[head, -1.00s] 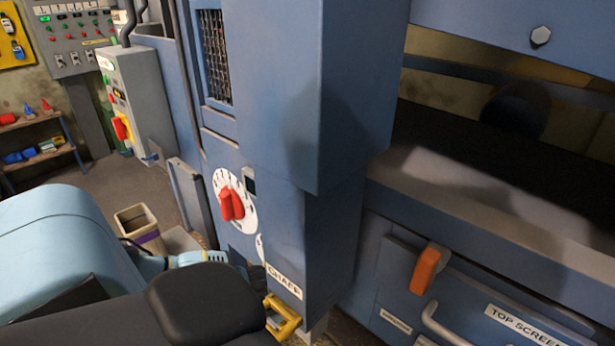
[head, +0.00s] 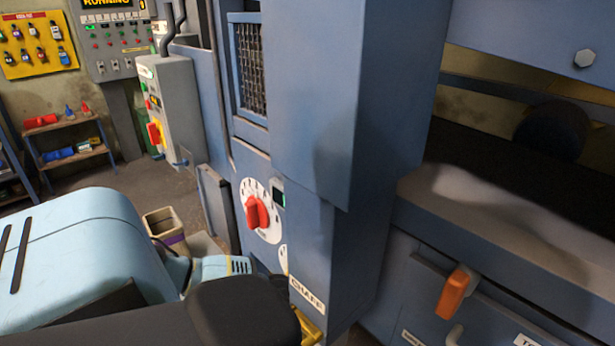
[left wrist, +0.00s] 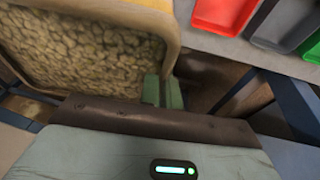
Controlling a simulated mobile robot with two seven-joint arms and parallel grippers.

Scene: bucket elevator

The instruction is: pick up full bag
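In the left wrist view a tan open bag (left wrist: 85,50) fills the upper left, packed with lumpy yellowish-brown grain-like material. My left gripper (left wrist: 163,91) has two green fingertips close together at the bag's near right corner. The bag's tan edge runs down into the narrow gap between them, so it looks shut on that edge. The bag's underside is hidden. In the head view my left gripper is hidden behind my own arm. My right gripper shows in neither view.
A beige open container with a purple band (head: 165,228) stands on the floor left of the blue machine (head: 310,110). The machine has a red dial knob (head: 257,212) and an orange handle (head: 455,295). Red (left wrist: 222,14) and grey (left wrist: 280,22) bins sit at upper right in the wrist view.

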